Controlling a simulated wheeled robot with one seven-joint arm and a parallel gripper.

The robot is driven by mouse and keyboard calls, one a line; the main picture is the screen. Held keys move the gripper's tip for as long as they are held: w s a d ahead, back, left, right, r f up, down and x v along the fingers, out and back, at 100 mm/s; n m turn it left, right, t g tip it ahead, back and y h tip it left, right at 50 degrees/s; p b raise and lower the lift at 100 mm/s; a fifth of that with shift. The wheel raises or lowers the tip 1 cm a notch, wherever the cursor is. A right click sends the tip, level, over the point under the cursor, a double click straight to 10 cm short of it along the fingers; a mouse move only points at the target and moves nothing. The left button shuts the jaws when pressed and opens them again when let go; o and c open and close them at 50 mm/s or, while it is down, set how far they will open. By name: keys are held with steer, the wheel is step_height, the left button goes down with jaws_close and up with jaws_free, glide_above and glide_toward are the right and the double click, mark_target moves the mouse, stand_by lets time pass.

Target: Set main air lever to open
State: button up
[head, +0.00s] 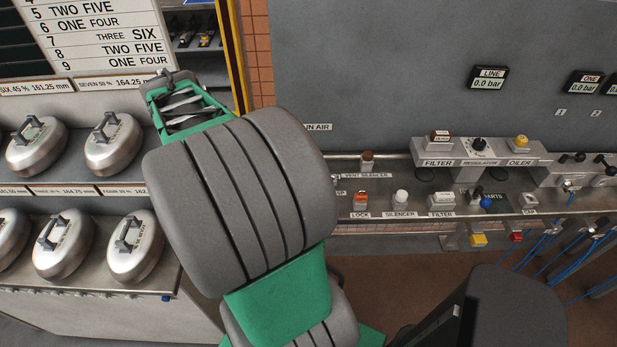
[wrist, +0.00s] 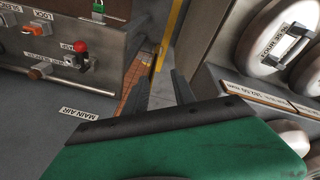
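The MAIN AIR label (wrist: 76,114) is on the grey panel at the left of the wrist view. In the head view only the end of the label (head: 318,127) shows beside my arm. A red knob (wrist: 80,47) on a small metal block stands near that label in the wrist view. I cannot tell whether it is the main air lever or how the lever is set. My gripper (wrist: 160,92) is open and empty, with a gap between its two dark fingers. It points toward the gap between panel and shelves, apart from the knob. My arm hides part of the panel in the head view.
Shelves with several rounded metal pieces (head: 113,143) stand at left in the head view. The steel ledge carries a LOCK fitting (head: 361,198), a SILENCER (head: 400,197) and a REGULATOR knob (head: 479,144). The LINE gauge (head: 488,79) reads 0.0 bar. Blue hoses hang at right.

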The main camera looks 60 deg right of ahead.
steer(key=s+d+f+m+g, duration=0.1)
steer(key=s+d+f+m, duration=0.15)
steer(key=s+d, duration=0.3)
steer(key=s+d+f+m+g+y, duration=0.1)
steer(key=s+d+f, duration=0.25)
steer(key=d, duration=0.35)
steer(key=s+d+f+m+g, duration=0.1)
steer(key=s+d+f+m, duration=0.1)
steer(key=s+d, duration=0.35)
steer(key=x, duration=0.4)
steer(key=w+p+x, duration=0.1)
steer(key=x, duration=0.2)
steer(key=shift+d, duration=0.2)
jaws_close()
